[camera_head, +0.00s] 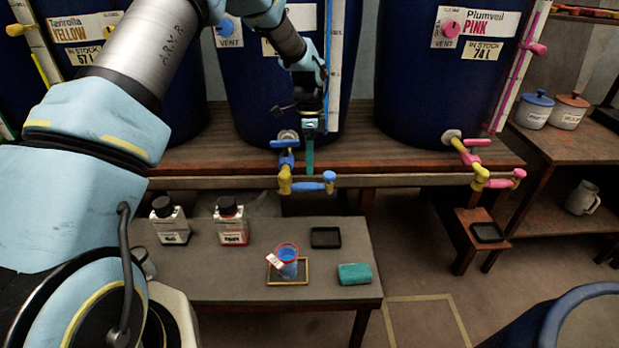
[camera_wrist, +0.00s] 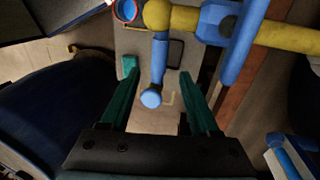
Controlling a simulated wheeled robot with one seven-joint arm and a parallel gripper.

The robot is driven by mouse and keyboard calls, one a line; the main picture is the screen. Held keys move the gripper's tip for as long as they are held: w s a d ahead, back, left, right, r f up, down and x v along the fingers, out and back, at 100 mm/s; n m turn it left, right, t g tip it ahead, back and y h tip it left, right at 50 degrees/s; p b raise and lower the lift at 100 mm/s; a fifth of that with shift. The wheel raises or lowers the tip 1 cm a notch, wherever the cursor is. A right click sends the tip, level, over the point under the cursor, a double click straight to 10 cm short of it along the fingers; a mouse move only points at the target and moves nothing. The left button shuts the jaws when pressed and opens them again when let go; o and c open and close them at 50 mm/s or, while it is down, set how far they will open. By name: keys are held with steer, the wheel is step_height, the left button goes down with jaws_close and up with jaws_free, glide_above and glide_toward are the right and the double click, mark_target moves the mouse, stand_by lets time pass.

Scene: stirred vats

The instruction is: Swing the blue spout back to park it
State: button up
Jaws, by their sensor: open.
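The blue spout (camera_head: 309,187) sticks out to the right from a yellow pipe elbow (camera_head: 285,182) at the front of the middle blue vat (camera_head: 262,85). In the wrist view, the spout (camera_wrist: 158,65) ends in a round blue knob, and the yellow pipe (camera_wrist: 185,20) crosses the top. My gripper (camera_head: 309,165) is just above the spout in the head view. In the wrist view, my gripper's (camera_wrist: 158,72) two teal fingers are open, one on each side of the spout, with gaps visible. How far they reach down it I cannot tell.
A blue tap handle (camera_head: 287,159) sits close left of my gripper. Below, a low table (camera_head: 220,285) holds a red-rimmed beaker (camera_head: 287,258) with blue contents, two bottles, a black tray (camera_head: 325,237) and a teal sponge (camera_head: 354,273). A pink spout (camera_head: 503,183) is at right.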

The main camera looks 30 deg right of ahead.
steer(key=r, duration=0.3)
steer(key=w+r, duration=0.1)
steer(key=shift+d+r, duration=0.2)
steer(key=shift+r, duration=0.2)
steer(key=shift+a, duration=0.1)
steer(key=a+r+n+t, duration=0.1)
steer(key=a+r+n, duration=0.35)
steer(key=a, duration=0.55)
steer(key=a+r+n+t, duration=0.1)
steer(key=a+r+n, duration=0.3)
steer(key=a, duration=0.6)
steer(key=s+a+n+p, duration=0.1)
steer(key=s+a+n, duration=0.4)
steer(key=a, duration=0.4)
steer(key=s+a+r+n+t+h+p, duration=0.1)
steer(key=s+a+n, duration=0.5)
steer(key=a+n, duration=0.2)
steer(key=shift+a+r+t, duration=0.2)
steer(key=shift+a+t, duration=0.1)
steer(key=shift+a, duration=0.4)
steer(key=shift+o, duration=0.4)
